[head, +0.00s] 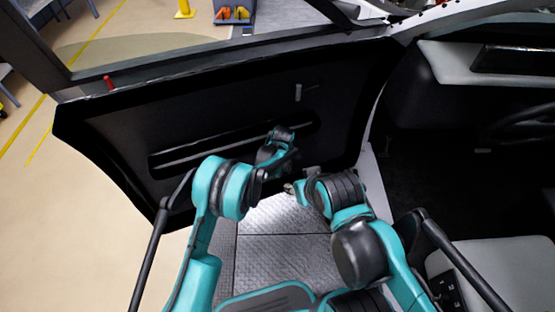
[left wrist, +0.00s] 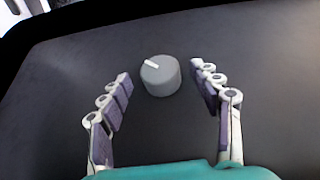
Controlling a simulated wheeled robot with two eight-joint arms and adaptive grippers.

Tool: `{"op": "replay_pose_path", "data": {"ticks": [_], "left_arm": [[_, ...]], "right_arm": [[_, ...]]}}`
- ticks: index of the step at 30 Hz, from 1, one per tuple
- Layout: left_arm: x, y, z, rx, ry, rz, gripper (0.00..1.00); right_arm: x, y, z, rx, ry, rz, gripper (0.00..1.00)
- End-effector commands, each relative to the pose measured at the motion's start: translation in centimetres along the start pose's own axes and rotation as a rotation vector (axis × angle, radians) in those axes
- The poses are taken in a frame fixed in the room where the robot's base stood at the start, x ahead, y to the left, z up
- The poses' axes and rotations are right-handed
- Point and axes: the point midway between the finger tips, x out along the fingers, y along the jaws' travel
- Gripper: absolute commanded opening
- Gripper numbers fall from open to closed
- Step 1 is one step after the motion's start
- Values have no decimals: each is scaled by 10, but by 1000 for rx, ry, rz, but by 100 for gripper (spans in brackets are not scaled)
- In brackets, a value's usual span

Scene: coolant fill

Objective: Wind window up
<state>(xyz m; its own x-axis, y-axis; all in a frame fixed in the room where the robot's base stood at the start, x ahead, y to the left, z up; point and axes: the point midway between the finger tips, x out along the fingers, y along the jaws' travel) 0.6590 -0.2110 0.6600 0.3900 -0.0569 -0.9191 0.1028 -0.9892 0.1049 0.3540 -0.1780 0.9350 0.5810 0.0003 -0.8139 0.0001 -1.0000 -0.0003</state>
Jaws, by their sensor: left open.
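The open car door's dark inner panel (head: 215,110) fills the middle of the head view. In its window opening, a tinted area with a curved top edge (head: 150,48) looks like glass standing partly up. A round grey knob (left wrist: 161,82) with a white mark, pointing up-left, sits on the dark panel in the left wrist view. My left gripper (left wrist: 161,73) is open, with one finger on each side of the knob and visible gaps. In the head view my left arm hides the knob. My right gripper (head: 290,188) is low near the door; its jaws are unclear.
A small grey handle (head: 298,92) is on the door panel above a long slot (head: 190,155). A red pin (head: 108,82) stands on the sill. The seat (head: 500,270) and steering wheel (head: 520,125) are at right. Metal floor plating (head: 285,250) lies below.

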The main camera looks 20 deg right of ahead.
Motion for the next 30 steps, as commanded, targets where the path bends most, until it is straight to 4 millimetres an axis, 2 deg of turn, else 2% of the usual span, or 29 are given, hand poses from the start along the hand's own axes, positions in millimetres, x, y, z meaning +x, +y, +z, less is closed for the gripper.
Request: {"op": "replay_pose_path", "data": {"ticks": [1, 4, 13, 14, 19, 20, 30], "left_arm": [[8, 0, 1, 0, 0, 0, 63], [15, 0, 0, 0, 0, 0, 63], [17, 0, -1, 0, 0, 0, 63], [17, 0, -1, 0, 0, 0, 61], [17, 0, -1, 0, 0, 0, 16], [17, 0, -1, 0, 0, 0, 13], [18, -2, -1, -16, 0, 36, 13]], "right_arm": [[4, 0, 3, 0, 0, 0, 40], [6, 0, 4, 0, 0, 0, 40], [6, 0, 4, 0, 0, 0, 40], [6, 0, 4, 0, 0, 0, 40], [6, 0, 4, 0, 0, 0, 40], [6, 0, 4, 0, 0, 0, 40], [6, 0, 4, 0, 0, 0, 40]]}}
